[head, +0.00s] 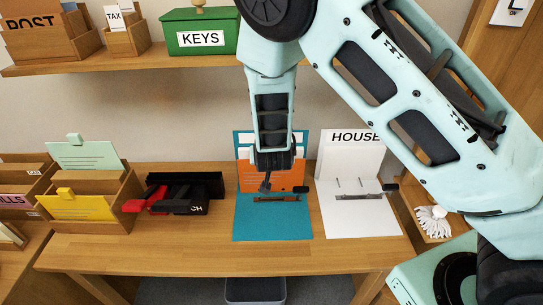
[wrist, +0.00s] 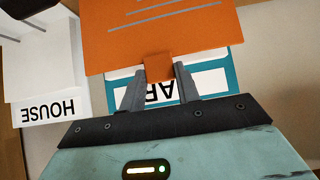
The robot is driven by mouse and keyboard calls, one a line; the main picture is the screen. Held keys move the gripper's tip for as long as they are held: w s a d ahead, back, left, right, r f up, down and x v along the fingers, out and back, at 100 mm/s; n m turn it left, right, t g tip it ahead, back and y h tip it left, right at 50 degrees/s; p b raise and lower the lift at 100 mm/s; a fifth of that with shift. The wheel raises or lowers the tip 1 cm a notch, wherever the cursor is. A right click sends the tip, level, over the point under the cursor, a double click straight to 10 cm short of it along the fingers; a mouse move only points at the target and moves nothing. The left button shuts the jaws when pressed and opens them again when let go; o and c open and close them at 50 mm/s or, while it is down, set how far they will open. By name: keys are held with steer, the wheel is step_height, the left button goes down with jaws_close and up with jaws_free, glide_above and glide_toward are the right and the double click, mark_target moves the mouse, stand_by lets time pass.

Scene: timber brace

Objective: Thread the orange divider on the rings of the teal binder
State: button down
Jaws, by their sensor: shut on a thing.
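The orange divider (head: 288,178) is upright in front of the raised back cover of the open teal binder (head: 272,225). My gripper (wrist: 158,80) is shut on the divider's orange tab in the wrist view, where the orange sheet (wrist: 165,35) extends beyond the fingers. In the head view my gripper (head: 272,170) is in front of the divider and covers part of it. The divider's lower edge is close to the dark ring bar (head: 277,198). The rings are hard to make out, and I cannot tell whether the divider touches them.
A white HOUSE binder (head: 362,218) lies open just to the right. A black tray (head: 203,190) with red and black items is to the left, beside wooden file boxes (head: 85,212). A shelf (head: 150,58) with a green KEYS box (head: 200,32) is above. The front table strip is clear.

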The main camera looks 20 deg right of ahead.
steer(key=shift+w+d, duration=0.25)
steer(key=shift+w, duration=0.6)
steer(key=shift+w+d, duration=0.25)
steer(key=shift+w, duration=0.55)
stand_by(0.9)
steer(key=shift+g+p, duration=0.5)
steer(key=shift+p, duration=0.3)
stand_by(0.6)
steer(key=shift+w, duration=0.1)
stand_by(0.7)
steer(key=shift+c, duration=2.3)
jaws_free()
steer(key=shift+r, duration=0.15)
step_height(320, 180, up, 8)
steer(key=p, duration=0.7)
